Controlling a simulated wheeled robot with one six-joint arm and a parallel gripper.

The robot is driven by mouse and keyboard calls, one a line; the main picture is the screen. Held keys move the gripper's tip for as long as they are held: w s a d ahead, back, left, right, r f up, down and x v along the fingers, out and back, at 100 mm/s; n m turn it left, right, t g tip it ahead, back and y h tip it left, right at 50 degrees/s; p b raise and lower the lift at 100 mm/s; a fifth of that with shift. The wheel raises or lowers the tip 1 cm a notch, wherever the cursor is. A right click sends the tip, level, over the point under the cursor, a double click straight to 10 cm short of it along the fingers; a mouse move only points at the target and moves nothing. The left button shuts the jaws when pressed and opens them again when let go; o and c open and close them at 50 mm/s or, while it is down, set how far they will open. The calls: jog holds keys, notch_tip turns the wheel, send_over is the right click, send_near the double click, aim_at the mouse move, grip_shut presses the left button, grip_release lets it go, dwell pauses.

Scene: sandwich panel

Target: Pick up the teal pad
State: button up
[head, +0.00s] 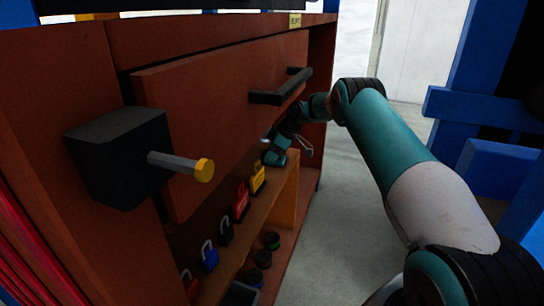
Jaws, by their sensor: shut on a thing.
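My gripper (284,146) is at the far end of the shelf, below the black drawer handle, small and partly dark in the head view. A small teal block (274,158), which looks like the teal pad, sits at its tip, and the gripper is shut on it. The fingers are too small to make out clearly. I cannot tell whether the pad still touches the shelf.
Several padlocks line the shelf (288,165): yellow (258,180), red (240,201), black (226,232) and blue (209,257). A black box with a yellow-tipped lever (180,163) and a drawer handle (280,90) jut out. Floor at right is clear.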

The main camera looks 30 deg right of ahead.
jog(key=r, duration=0.3)
jog(key=shift+s+d+p, duration=0.1)
jog(key=shift+d+p, duration=0.1)
jog(key=shift+p, duration=0.15)
jog(key=s+d, duration=1.1)
jog(key=d, duration=0.2)
jog(key=shift+s+d+p, duration=0.15)
jog(key=shift+s+p, duration=0.15)
jog(key=shift+p, duration=0.1)
jog(key=shift+f, duration=0.1)
jog(key=shift+o, duration=0.5)
